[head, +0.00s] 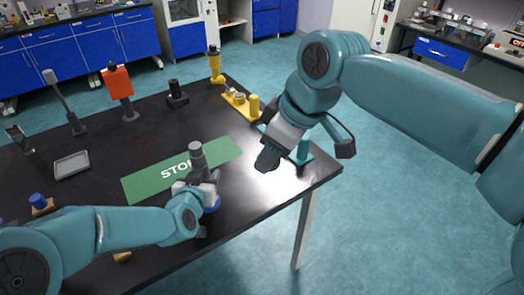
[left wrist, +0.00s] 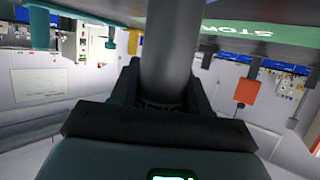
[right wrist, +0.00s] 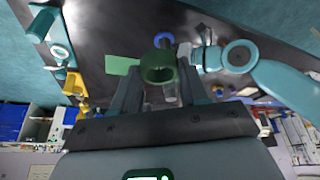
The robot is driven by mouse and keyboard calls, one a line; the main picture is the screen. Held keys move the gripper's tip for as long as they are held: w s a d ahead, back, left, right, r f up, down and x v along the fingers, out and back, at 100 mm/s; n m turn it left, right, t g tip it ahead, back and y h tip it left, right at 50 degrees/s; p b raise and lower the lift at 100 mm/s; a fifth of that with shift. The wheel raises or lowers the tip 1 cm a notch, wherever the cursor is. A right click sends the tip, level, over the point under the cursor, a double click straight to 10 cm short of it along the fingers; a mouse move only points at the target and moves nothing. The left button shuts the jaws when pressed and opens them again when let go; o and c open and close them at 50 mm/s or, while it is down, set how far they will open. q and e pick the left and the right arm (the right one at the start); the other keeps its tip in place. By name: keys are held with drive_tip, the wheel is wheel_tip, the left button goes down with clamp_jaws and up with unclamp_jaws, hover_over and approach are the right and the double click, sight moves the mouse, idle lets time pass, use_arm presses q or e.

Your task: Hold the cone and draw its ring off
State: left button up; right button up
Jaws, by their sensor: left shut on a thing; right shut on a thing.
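The grey cone (head: 196,155) stands upright near the front edge of the green mat. My left gripper (head: 208,185) is shut on it from the front, and its grey shaft also fills the gap between the fingers in the left wrist view (left wrist: 168,60). My right gripper (head: 267,158) is to the right of the cone, above the table and apart from it. In the right wrist view a hollow green ring (right wrist: 158,70) sits between its fingers, shut on it. The head view does not show this ring; the right gripper hides it.
The green mat (head: 145,187) lies on the black table. A teal stand (head: 304,150) is near the right corner, behind my right gripper. Yellow parts (head: 240,103), a red-panelled stand (head: 118,82) and a grey tray (head: 71,165) stand around. A blue round part (head: 212,203) shows beneath my left gripper.

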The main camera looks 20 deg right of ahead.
drive_tip(key=shift+r, duration=1.85)
use_arm(q)
drive_tip(key=o, duration=1.2)
drive_tip(key=v, duration=1.2)
drive_tip(key=shift+a, duration=0.1)
use_arm(e)
drive_tip(key=shift+f, duration=0.1)
